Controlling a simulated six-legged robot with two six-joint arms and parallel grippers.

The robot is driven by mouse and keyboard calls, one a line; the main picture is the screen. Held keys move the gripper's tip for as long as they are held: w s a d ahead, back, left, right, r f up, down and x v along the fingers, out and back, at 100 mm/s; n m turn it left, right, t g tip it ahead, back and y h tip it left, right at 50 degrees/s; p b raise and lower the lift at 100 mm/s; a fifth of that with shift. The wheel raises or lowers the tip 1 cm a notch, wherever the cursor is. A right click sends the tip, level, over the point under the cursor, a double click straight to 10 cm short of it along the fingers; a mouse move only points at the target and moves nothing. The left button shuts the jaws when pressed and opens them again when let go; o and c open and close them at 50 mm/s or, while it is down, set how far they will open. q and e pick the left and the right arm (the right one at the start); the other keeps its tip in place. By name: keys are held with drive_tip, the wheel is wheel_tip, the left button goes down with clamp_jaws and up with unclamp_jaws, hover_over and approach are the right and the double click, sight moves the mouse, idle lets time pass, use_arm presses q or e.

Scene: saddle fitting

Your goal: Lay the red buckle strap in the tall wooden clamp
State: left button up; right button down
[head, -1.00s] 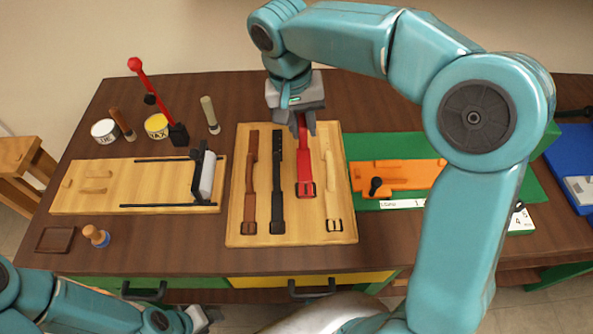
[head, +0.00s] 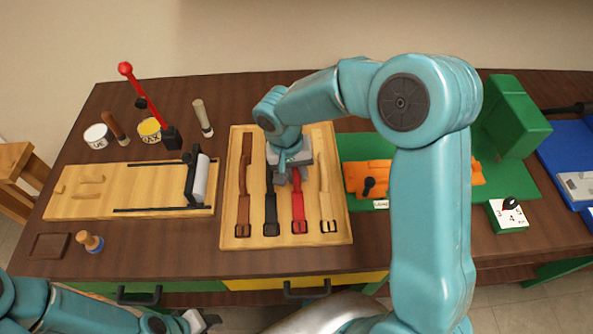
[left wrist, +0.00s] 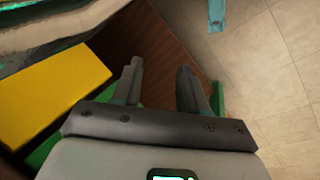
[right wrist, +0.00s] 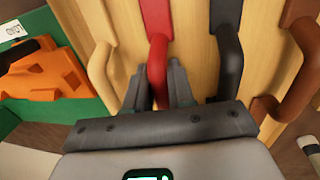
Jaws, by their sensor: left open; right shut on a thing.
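The red buckle strap (head: 298,205) is among several straps on the pale wooden board, its buckle towards me. My right gripper (head: 289,178) is shut on its far part; the right wrist view shows the red strap (right wrist: 157,60) between the fingers (right wrist: 158,80). I cannot tell whether the strap touches the board. My left gripper (head: 203,321) is low at the front, and its open, empty fingers show in the left wrist view (left wrist: 161,82). A wooden piece (head: 14,165) stands past the table's left end; I cannot tell whether it is the tall clamp.
The black strap (head: 271,215) and the tan strap (head: 326,200) lie close beside the red one on the board (head: 235,241). A red-knobbed lever (head: 146,98) and tins stand at the back left. An orange fixture (head: 368,178) is on the right.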

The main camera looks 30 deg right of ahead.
drive_tip(key=shift+s+a, duration=0.1)
drive_tip(key=shift+s, duration=0.05)
drive_tip(key=c, duration=1)
unclamp_jaws()
drive_tip(key=shift+f, duration=0.15)
drive_tip(key=shift+o, duration=0.2)
